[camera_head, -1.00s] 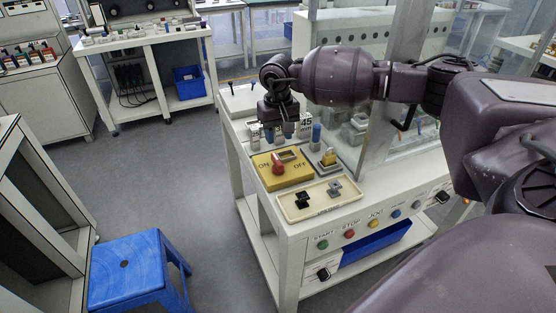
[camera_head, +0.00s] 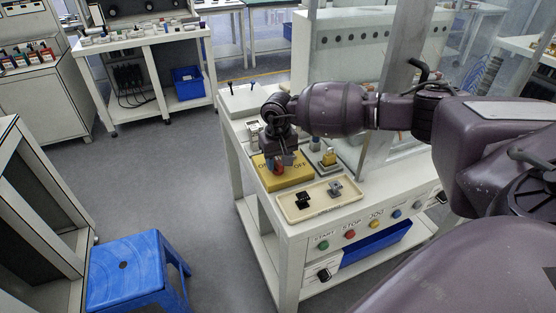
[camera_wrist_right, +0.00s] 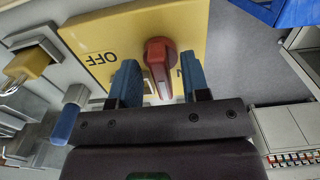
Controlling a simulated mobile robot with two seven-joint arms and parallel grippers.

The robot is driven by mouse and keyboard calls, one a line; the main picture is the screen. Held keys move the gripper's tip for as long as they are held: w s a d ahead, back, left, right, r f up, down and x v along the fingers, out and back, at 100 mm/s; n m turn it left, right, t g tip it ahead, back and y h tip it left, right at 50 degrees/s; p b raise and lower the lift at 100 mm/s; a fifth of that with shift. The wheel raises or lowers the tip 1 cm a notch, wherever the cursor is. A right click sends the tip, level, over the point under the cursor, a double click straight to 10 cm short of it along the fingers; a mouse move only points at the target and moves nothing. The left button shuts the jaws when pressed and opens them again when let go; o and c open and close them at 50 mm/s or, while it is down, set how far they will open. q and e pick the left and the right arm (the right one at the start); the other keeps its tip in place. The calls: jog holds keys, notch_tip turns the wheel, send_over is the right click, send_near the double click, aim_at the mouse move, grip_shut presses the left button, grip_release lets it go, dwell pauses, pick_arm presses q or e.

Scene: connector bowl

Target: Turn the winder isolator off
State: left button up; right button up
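The winder isolator is a yellow box (camera_head: 286,182) with a red rotary knob (camera_head: 279,169) and the words ON at left and OFF at right, on the white bench. In the right wrist view, the box (camera_wrist_right: 105,45) shows OFF upside down at left, and the red knob (camera_wrist_right: 158,55) lies between the blue fingers. My right gripper (camera_head: 283,161) hangs just over the box, covering part of the knob and lettering. It is open, with a gap on each side of the knob. It also shows in the right wrist view (camera_wrist_right: 161,82). My left gripper is out of view.
A yellow padlock (camera_head: 328,158) and a blue-topped post (camera_head: 315,143) stand right of and behind the box. A beige tray (camera_head: 318,206) with black and grey pieces lies in front. Clear panels stand behind. A blue stool (camera_head: 125,268) is on the floor at left.

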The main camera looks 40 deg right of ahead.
grip_shut()
jog(key=shift+m, duration=0.3)
jog(key=m, duration=0.2)
jog(key=shift+m, duration=0.4)
jog(key=m, duration=0.5)
jog(key=shift+r, duration=0.1)
jog(key=m, duration=0.5)
jog(key=shift+m+p, duration=0.8)
jog(key=shift+m, duration=1.4)
grip_release()
